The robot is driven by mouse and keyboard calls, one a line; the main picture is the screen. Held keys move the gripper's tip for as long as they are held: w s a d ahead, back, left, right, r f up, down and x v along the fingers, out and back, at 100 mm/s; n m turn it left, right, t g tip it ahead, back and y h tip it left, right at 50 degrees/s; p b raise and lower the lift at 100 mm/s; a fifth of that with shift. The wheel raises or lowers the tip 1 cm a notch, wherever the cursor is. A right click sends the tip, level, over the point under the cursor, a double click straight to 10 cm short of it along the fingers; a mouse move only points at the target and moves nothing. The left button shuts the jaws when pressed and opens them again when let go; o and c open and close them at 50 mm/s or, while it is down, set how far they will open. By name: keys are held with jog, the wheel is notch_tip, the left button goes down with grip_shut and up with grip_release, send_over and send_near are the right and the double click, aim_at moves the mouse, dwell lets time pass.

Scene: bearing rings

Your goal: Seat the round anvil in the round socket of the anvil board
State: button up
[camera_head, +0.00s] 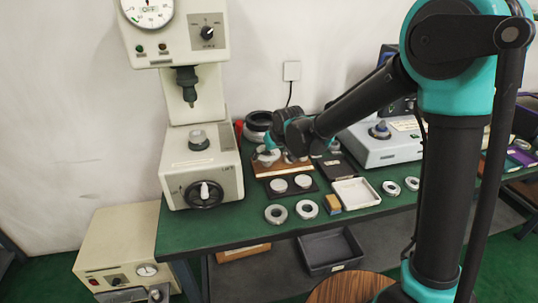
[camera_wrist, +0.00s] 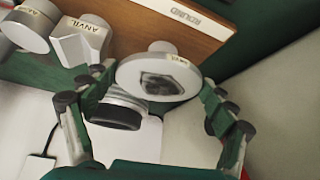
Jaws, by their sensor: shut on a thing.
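My gripper (camera_wrist: 153,82) is shut on a pale round anvil (camera_wrist: 135,77), a disc with a short stem and a small label, in the wrist view. A dark patch shows on its face. The brown anvil board (camera_wrist: 150,38) runs across the top, with a plate reading ROUND. The held anvil is near this labelled part; I cannot tell whether they touch. The round socket itself is not visible. In the head view my gripper (camera_head: 268,143) is small, over the board (camera_head: 272,170) on the green bench.
An angular anvil (camera_wrist: 79,50) and another pale anvil (camera_wrist: 28,33) stand left along the board. A black-and-white stack (camera_head: 257,122) is behind my gripper. A press (camera_head: 200,160) stands left, a white tray (camera_head: 356,193) right, and loose rings (camera_head: 276,214) lie in front.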

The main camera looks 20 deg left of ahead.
jog(key=shift+f, duration=0.65)
dwell(2.6)
jog(key=shift+r, duration=0.6)
jog(key=o, duration=1.6)
jog(key=shift+o, duration=0.2)
jog(key=v, duration=1.2)
